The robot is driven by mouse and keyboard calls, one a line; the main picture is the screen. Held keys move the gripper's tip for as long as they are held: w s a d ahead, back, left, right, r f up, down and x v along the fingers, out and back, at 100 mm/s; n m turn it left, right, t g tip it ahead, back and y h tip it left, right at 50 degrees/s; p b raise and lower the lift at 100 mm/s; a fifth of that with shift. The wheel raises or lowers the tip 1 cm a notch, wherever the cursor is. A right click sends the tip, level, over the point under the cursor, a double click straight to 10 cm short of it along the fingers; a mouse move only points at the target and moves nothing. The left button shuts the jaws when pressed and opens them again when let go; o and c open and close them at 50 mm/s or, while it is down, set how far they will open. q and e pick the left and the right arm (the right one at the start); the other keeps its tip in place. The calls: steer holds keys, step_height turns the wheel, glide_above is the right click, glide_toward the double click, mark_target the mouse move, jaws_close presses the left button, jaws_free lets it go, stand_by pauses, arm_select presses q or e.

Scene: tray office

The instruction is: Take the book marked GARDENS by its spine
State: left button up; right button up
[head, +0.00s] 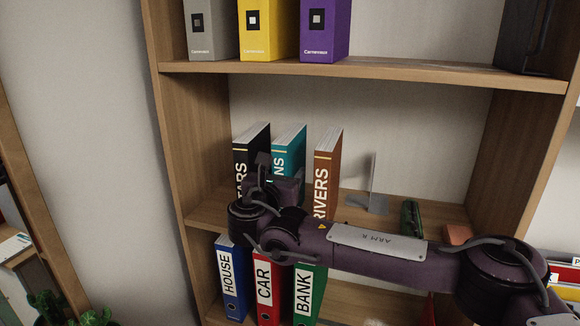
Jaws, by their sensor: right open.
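A teal book (287,148) stands upright on the middle shelf between a black book and a brown book. Only the letters "NS" of its spine title show; my right arm hides the lower spine. My right gripper (276,174) is open in front of the spines of the teal and black books. Its fingers point towards the shelf and overlap the teal spine in the picture. I cannot tell whether they touch it. My left gripper is not in view.
The black book (250,140) and the brown RIVERS book (327,165) flank the teal one. A metal bookend (371,185), a green object (411,218) and an orange block (457,235) are to the right. Binders stand above on the upper shelf (400,73) and below.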

steer(key=shift+p+x, duration=0.35)
steer(key=shift+x, duration=0.7)
jaws_close()
steer(key=shift+r, duration=0.15)
